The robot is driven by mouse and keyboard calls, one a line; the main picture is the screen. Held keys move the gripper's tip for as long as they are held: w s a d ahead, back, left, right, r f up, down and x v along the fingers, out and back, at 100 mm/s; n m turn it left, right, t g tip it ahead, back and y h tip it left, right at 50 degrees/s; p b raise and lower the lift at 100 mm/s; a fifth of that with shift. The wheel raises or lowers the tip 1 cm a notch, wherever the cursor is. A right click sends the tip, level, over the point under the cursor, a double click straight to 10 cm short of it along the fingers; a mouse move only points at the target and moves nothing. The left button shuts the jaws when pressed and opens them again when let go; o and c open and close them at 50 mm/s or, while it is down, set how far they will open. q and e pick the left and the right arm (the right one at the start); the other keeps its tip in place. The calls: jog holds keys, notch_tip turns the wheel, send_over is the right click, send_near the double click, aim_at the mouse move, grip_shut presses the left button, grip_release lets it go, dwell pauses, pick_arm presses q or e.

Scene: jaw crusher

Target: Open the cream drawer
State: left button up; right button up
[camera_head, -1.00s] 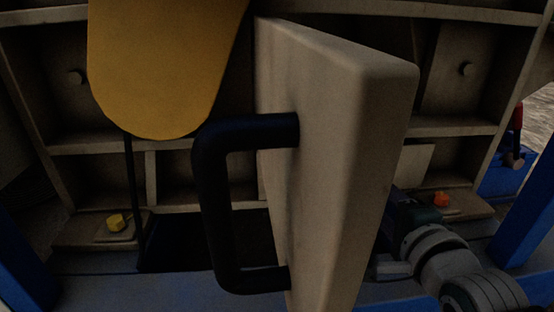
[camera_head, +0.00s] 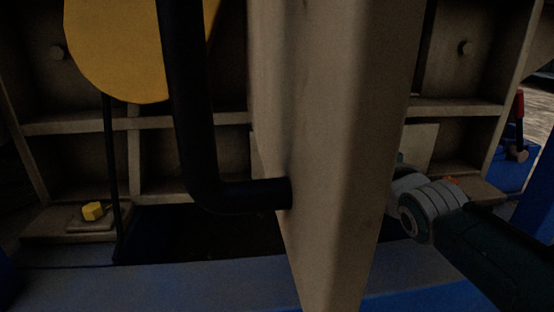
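A large cream panel (camera_head: 330,150), which I take to be the front of the cream drawer, stands upright very close to the camera and is seen obliquely. Its top and bottom are cut off. A black bar handle (camera_head: 185,110) sticks out from its left face; its lower bend and lower mount show. Part of my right arm (camera_head: 440,215) shows to the right of the panel. Its gripper is not visible; the panel may hide it. My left gripper is not in view. No gripper is seen touching the handle.
A yellow rounded plate (camera_head: 120,50) hangs at upper left before a cream ribbed frame (camera_head: 60,125). A small yellow block (camera_head: 93,210) sits on a ledge at lower left. A red-handled tool (camera_head: 519,120) stands at far right by a blue part. A dark opening lies below the handle.

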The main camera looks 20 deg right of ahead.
jog(key=shift+c, duration=0.3)
grip_shut()
dwell(1.1)
